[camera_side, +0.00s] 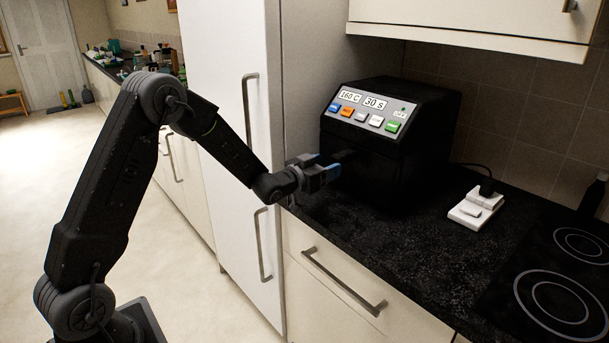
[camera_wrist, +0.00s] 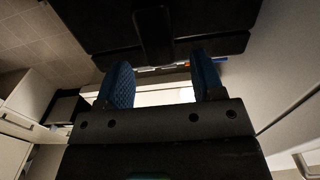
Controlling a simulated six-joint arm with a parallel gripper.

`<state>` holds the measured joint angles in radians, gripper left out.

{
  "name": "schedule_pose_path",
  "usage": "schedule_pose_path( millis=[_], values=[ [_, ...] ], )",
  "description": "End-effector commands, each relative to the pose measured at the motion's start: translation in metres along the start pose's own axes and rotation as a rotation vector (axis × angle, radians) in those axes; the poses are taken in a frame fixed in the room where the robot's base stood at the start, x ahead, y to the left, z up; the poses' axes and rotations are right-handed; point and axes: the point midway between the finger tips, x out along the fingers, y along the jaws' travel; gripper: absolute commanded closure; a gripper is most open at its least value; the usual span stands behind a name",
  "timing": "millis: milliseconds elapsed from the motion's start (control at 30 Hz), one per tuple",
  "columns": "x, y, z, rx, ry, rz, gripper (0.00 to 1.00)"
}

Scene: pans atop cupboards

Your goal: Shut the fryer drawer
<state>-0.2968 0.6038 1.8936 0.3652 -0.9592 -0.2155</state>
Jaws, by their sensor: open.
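The black fryer (camera_side: 388,165) stands on the dark worktop, with a tilted control panel on its upper front. Its drawer front is very dark in the side view, and I cannot tell how far out it stands. In the wrist view the dark drawer front (camera_wrist: 210,22) fills the top, with a black handle (camera_wrist: 153,35) near the middle. My gripper (camera_side: 326,168) is at the fryer's front, its blue-padded fingers pointing at the handle area. In the wrist view my gripper (camera_wrist: 161,62) is open, with nothing visibly held. I cannot tell whether it touches the handle.
A tall white cabinet (camera_side: 228,120) stands left of the fryer, close to my arm. A white socket block (camera_side: 478,207) and a black hob (camera_side: 555,270) lie to the right on the worktop (camera_side: 400,245). Wall cupboards (camera_side: 480,22) hang above.

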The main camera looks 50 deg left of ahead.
Motion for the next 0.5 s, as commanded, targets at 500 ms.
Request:
schedule_pose_path(
  millis=[500],
  values=[
    [-0.076, -0.001, 0.0, 0.0, 0.001, -0.001, 0.38]
  ],
)
